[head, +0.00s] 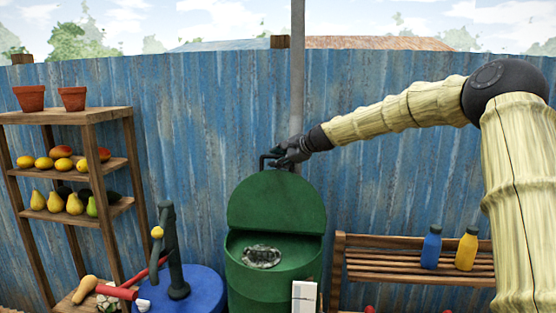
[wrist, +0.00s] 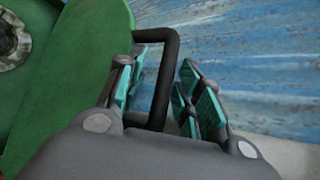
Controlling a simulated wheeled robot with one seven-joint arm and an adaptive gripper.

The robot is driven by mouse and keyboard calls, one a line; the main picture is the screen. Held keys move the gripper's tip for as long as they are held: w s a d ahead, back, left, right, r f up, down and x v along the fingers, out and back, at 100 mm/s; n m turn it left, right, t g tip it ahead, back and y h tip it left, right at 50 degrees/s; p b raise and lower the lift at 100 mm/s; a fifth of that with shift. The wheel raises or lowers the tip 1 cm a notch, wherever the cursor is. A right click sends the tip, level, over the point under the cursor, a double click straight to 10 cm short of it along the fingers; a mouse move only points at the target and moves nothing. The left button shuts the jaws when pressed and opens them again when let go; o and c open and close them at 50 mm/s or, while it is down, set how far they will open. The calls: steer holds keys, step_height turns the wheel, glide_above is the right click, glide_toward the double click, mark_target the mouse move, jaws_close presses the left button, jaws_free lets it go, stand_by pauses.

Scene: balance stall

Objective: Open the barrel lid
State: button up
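The green barrel (head: 272,291) stands upright in the middle of the head view. Its green lid (head: 277,203) is raised and stands up steeply at the back of the opening. A dark bar handle (wrist: 170,65) sits at the lid's edge, at the top in the head view. My gripper (head: 283,158) is at this handle. In the wrist view my gripper (wrist: 163,95) has its teal-padded fingers apart, with the handle's bar between them and a gap on the right side. Part of the handle is hidden by the gripper body.
A grey patterned object (head: 262,257) shows in the barrel opening. A blue drum (head: 200,290) with a pump stands to the left, beside a fruit shelf (head: 88,115). A bench (head: 375,268) with two bottles is to the right. A blue corrugated fence (head: 200,120) and pole stand behind.

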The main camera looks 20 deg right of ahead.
steer(key=v, duration=1.1)
steer(key=shift+s+d+r, duration=0.2)
steer(key=shift+s+d, duration=0.05)
steer(key=shift+s, duration=0.05)
stand_by(0.3)
